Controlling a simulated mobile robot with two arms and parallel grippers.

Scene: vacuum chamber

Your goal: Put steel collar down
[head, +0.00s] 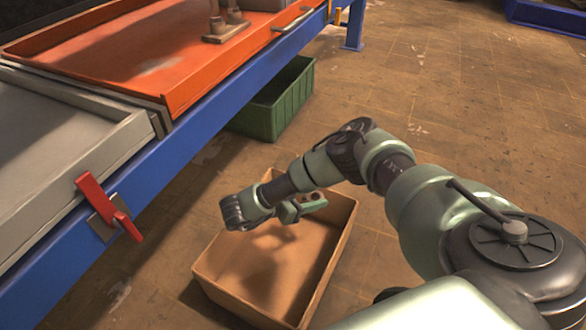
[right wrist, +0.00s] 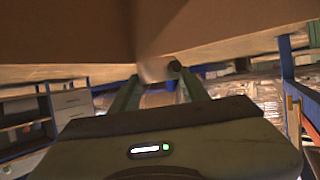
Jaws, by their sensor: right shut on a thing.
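My right gripper (head: 305,204) is over the open tan box on the floor, low and near its far end. In the right wrist view its two fingers (right wrist: 156,76) reach forward and are shut on a small pale, blurred piece (right wrist: 153,70). I take this piece to be the steel collar, but its shape is not clear. In the head view the collar cannot be made out. My left gripper is not in view.
The tan box (head: 205,272) has a bare floor where it shows. A green crate (head: 285,100) stands behind it, beside a blue-framed bench (head: 160,185). The bench carries an orange tray (head: 110,60) and a grey tray (head: 45,150). A red handle (head: 107,205) sticks out.

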